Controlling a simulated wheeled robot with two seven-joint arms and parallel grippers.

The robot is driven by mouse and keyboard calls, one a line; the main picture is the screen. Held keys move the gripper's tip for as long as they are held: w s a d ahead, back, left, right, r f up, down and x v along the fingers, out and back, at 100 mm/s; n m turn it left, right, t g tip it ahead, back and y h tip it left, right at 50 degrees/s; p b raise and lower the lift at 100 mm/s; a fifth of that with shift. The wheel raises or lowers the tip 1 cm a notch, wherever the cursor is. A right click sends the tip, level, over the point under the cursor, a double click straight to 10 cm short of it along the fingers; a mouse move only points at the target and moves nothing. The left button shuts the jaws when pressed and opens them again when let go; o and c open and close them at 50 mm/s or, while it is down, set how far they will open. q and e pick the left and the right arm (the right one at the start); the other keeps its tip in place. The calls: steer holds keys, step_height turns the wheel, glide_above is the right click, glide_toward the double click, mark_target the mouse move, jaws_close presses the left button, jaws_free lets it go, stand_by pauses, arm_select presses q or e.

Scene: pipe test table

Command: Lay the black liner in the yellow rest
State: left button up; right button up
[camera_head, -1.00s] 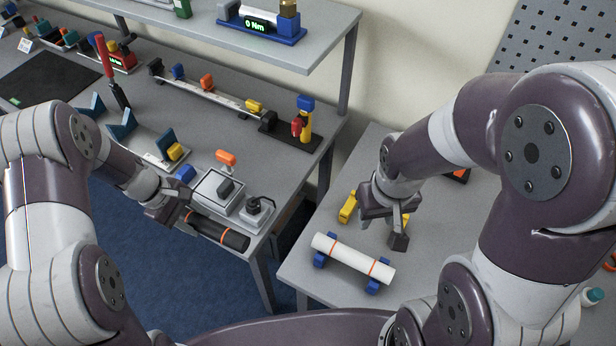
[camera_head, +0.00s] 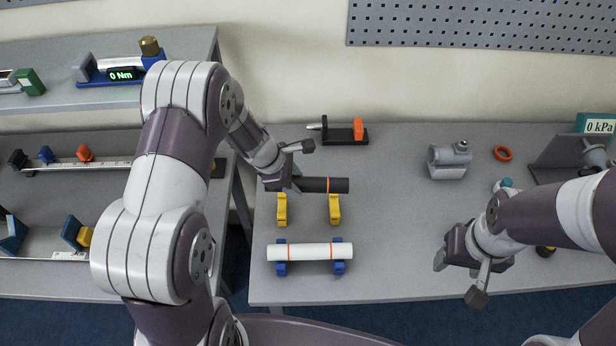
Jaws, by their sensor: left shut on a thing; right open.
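The black liner (camera_head: 325,185), a dark cylinder with an orange ring near its right end, is held level in my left gripper (camera_head: 288,180). The gripper is shut on its left end. The yellow rest (camera_head: 334,209), two yellow supports standing apart on the right-hand table, lies just in front of and below the liner in the picture. The liner appears apart from the supports, though its height above the table is hard to tell. My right gripper (camera_head: 460,270) is open and empty over the table's front right part.
A white pipe with orange rings (camera_head: 305,252) lies on blue supports (camera_head: 281,268) in front of the yellow rest. Behind stands a black fixture with an orange block (camera_head: 358,130). The table's middle (camera_head: 400,220) is clear.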

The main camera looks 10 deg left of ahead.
arm_select(q)
steer(key=shift+w+d+r+n, duration=0.1)
steer(key=shift+w+d+n, duration=0.2)
steer(key=shift+d, duration=0.05)
steer(key=shift+s+a, duration=0.15)
steer(key=shift+a, duration=0.15)
steer(key=shift+d+f+b, duration=0.15)
steer(key=shift+f+b, duration=0.75)
step_height(320, 180, down, 6)
steer(key=b, duration=0.6)
steer(key=shift+f, duration=0.2)
steer(key=shift+f+b, duration=0.3)
steer(key=shift+f, duration=0.05)
steer(key=o, duration=1.2)
steer(key=shift+c, duration=0.2)
steer(key=p+v, duration=0.1)
steer(key=v, duration=1.1)
steer(key=shift+s+r, duration=0.25)
steer(key=shift+r, duration=0.05)
